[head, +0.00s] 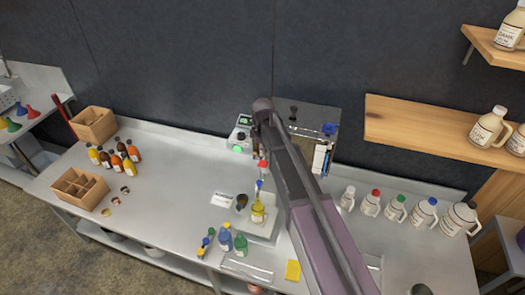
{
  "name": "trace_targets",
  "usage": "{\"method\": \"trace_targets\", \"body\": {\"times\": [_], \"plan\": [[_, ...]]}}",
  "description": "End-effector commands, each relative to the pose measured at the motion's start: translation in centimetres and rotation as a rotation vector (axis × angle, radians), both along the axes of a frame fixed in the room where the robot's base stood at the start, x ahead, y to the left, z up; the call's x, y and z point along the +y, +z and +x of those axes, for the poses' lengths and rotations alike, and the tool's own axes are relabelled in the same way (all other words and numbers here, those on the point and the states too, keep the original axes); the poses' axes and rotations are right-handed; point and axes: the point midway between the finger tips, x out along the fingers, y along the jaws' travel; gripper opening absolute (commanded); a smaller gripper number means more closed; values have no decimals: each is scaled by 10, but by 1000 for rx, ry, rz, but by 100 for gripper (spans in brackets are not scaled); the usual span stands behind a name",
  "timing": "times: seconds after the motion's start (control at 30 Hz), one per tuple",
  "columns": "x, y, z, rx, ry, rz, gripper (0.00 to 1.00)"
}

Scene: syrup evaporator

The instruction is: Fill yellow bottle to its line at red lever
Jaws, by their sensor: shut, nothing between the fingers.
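The yellow bottle (258,213) stands upright on a pale tray in the middle of the steel bench. The red lever (262,163) is just behind it, with a blue lever (259,184) between them in the picture. My arm crosses in front, from the bottom right up to its dark joint above the levers. My gripper (257,150) shows only as a small dark part below that joint, by the red lever. It is shut and empty, mostly hidden by my arm. Whether it touches the lever, I cannot tell. The bottle's line and its liquid level are too small to read.
Small syrup bottles (117,160) and wooden crates (97,124) are at the left. Several white jugs (396,209) line the right. A yellow cloth (293,270) lies in front. The bench's left middle is clear.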

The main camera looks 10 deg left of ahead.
Motion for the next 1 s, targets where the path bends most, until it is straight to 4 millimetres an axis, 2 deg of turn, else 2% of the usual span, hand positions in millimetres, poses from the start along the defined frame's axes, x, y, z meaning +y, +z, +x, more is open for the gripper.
{"method": "trace_targets", "body": {"times": [0.03, 0.5, 1.0], "plan": [[0, -8, 0, 0, 0, 0, 0], [0, -42, 0, 0, 0, 0, 0], [0, -50, 0, 0, 0, 0, 0]]}}
